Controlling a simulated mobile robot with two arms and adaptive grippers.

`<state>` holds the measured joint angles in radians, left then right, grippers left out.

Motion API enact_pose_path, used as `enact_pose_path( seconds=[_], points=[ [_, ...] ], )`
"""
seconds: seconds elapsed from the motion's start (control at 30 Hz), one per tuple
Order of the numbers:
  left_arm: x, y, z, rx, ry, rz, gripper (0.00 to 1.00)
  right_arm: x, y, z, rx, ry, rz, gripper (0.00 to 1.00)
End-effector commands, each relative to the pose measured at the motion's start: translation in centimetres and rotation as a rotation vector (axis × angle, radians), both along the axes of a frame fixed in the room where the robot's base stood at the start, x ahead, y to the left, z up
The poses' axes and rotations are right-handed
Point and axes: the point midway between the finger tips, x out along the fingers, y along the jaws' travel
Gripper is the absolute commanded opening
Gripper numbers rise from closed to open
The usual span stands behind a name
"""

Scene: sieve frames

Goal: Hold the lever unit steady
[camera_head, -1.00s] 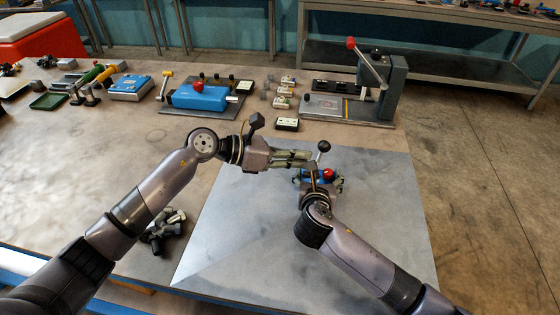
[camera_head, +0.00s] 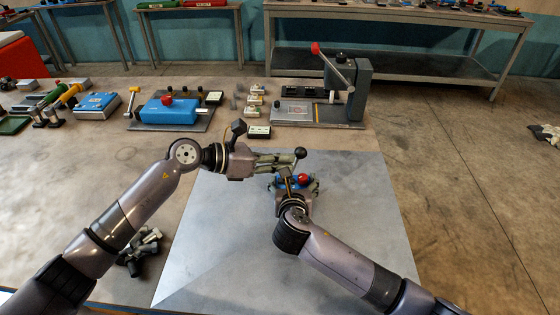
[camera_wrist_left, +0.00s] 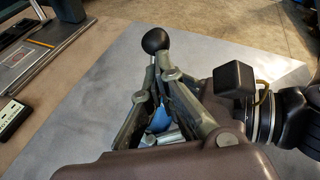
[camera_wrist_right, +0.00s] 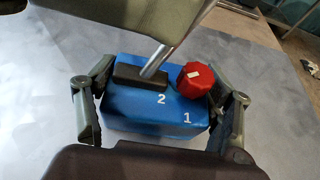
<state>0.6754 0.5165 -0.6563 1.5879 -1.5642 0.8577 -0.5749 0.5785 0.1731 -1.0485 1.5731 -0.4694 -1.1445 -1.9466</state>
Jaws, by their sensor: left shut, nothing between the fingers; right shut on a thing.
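The lever unit (camera_wrist_right: 140,105) is a blue box marked 1 and 2, with a red knob (camera_wrist_right: 196,79), a black slot piece and a tilted metal lever. It stands on the grey plate; in the head view only parts (camera_head: 283,182) show. My right gripper (camera_wrist_right: 157,128) is shut on it, a finger at each side. The lever's black ball (camera_wrist_left: 155,40) sits just beyond the fingertips of my left gripper (camera_wrist_left: 154,80), which is shut and empty above the unit. A left finger hides the upper lever in the right wrist view. I cannot tell whether it touches the lever.
The grey plate (camera_head: 350,230) is mostly clear. Behind it stand a lever press (camera_head: 345,95), a blue device (camera_head: 168,110) on a board and a small labelled box (camera_head: 258,131). Dark jointed parts (camera_head: 143,250) lie beside my left arm.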

Motion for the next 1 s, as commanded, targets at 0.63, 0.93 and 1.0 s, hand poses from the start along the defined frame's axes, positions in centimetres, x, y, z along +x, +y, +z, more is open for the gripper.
enact_pose_path(
  seconds=[0.63, 0.93, 1.0],
  points=[
    [-0.2, 1.9, -0.7, 0.001, 0.003, 0.000, 0.00, -0.1, 0.1, -0.1, 0.001, 0.001, 0.001, 0.13],
    [-2.5, 6.5, -1.0, 0.004, 0.000, 0.004, 0.00, 0.0, 0.0, -0.1, 0.001, 0.002, 0.001, 0.13],
    [-3.1, 7.9, -0.3, 0.004, 0.000, 0.004, 0.00, -0.1, 0.0, -0.1, 0.001, 0.002, 0.001, 0.13]
  ],
)
